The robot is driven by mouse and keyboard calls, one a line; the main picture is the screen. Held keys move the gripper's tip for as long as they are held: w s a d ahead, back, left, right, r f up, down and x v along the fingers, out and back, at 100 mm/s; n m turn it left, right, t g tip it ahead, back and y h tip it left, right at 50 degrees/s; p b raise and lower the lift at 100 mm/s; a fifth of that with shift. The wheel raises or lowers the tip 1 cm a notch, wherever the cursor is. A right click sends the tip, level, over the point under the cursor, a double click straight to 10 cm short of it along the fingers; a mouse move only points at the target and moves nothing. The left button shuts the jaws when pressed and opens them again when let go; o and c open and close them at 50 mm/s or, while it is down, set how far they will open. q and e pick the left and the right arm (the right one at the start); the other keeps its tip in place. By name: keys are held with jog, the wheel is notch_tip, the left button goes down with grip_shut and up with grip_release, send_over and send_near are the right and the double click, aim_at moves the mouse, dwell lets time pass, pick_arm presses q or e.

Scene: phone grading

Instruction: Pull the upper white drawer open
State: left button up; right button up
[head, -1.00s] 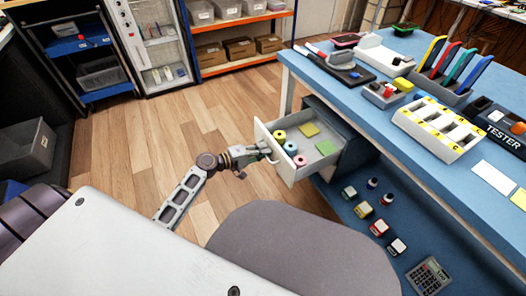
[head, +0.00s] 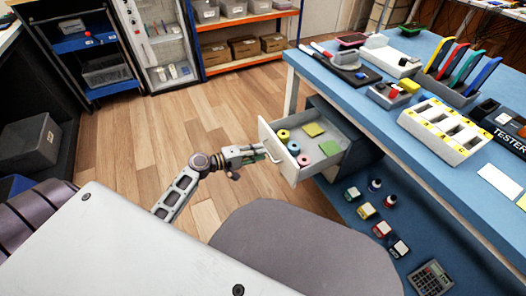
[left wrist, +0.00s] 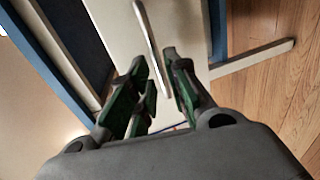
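The upper white drawer (head: 291,172) stands pulled out from the dark cabinet (head: 356,150) under the blue table. It holds several coloured rolls (head: 294,147) and yellow and green note pads (head: 314,130). Its handle (head: 270,152) is on the front face; it shows as a pale bar (left wrist: 152,45) in the left wrist view. My left gripper (head: 262,152) is just in front of the handle. In the left wrist view, the fingers (left wrist: 162,88) are apart, with the handle's lower end between or just beyond them; contact is not visible. My right gripper is out of view.
The blue table (head: 345,88) carries trays, tools and a tester. A grey seat (head: 305,255) is close below the drawer. Small boxes (head: 366,210) and a calculator (head: 430,278) lie on the blue lower shelf. Wooden floor (head: 150,130) left of the drawer is clear.

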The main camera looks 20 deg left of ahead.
pick_arm(q)
jog(key=v, duration=0.8)
jog(key=shift+s, duration=0.15)
dwell(0.5)
